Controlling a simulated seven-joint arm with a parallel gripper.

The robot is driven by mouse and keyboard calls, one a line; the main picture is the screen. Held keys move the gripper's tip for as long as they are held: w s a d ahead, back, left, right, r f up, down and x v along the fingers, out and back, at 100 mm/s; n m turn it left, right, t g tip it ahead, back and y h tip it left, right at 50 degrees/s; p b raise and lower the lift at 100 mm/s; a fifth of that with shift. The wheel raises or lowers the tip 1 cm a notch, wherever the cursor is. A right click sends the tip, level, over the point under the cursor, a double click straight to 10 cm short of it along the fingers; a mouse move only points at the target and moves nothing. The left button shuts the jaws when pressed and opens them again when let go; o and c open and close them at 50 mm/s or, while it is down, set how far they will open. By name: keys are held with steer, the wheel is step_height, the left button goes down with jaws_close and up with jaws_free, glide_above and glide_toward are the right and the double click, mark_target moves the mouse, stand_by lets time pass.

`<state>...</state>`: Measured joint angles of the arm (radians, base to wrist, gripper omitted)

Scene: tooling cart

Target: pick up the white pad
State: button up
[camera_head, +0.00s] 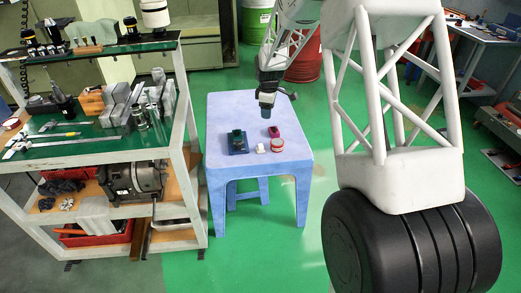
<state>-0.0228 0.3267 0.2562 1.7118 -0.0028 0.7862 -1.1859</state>
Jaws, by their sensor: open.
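The gap between the fingers is hard to make out at this size.
A dark blue block with a green part (237,142) is left of the white item. A red-and-white round item (277,145) sits close at its right. A dark red item (273,131) lies behind. A tooling cart (185,110) stands left of the table.

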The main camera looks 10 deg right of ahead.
steer(key=w+f+n, duration=0.3)
steer(key=w+f, duration=0.4)
steer(key=f, duration=0.4)
steer(key=n, duration=0.2)
glide_above(261, 145)
steer(key=shift+g, duration=0.3)
steer(key=f, duration=1.1)
steer(key=shift+w+a, duration=0.1)
steer(key=shift+a, duration=0.15)
steer(key=shift+f, duration=1.3)
steer(key=shift+d+f, duration=0.15)
steer(key=shift+f, duration=2.45)
steer(key=shift+c, duration=0.4)
